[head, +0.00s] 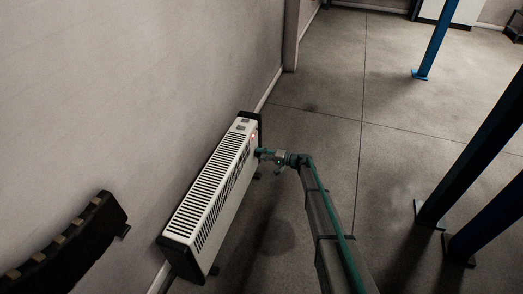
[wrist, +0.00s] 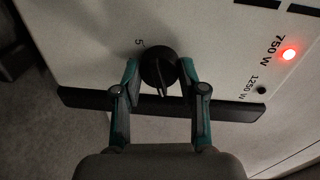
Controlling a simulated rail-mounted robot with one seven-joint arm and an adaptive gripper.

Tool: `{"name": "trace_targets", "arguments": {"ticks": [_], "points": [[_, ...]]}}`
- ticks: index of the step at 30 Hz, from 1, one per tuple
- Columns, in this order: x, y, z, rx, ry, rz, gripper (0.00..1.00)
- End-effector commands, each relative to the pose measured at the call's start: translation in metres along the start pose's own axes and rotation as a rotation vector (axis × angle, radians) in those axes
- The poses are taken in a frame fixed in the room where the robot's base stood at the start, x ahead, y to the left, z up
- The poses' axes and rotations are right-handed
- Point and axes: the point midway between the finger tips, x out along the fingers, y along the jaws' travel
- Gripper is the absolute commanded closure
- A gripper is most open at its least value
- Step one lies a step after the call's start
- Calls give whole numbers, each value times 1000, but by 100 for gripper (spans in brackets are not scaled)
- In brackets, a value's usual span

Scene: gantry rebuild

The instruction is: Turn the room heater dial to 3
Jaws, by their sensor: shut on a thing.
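The white room heater (head: 208,195) stands on the floor against the wall in the head view. My gripper (head: 262,153) reaches its far end panel from the right. In the wrist view the round black dial (wrist: 158,68) sits on the white panel (wrist: 210,40), and my gripper (wrist: 159,75) is shut on it, one teal finger on each side. A pointer ridge on the dial points down toward my palm in the picture. A "5" (wrist: 139,43) shows beside the dial at upper left. The other numbers are hidden or not readable.
A red lamp (wrist: 289,54) glows by "750 W", and a dark spot (wrist: 262,90) is by "1250 W". A dark curved object (head: 70,245) is at the wall, lower left. Blue posts (head: 480,150) stand at right. The floor (head: 320,110) between is clear.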

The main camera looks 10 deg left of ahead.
Motion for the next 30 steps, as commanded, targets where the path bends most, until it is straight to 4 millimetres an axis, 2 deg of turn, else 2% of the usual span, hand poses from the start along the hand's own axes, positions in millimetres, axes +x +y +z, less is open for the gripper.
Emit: {"name": "trace_targets", "arguments": {"ticks": [6,30], "points": [[-1,-5,-2,206,-14,3,94],[-1,-2,-2,916,-59,12,94]]}}
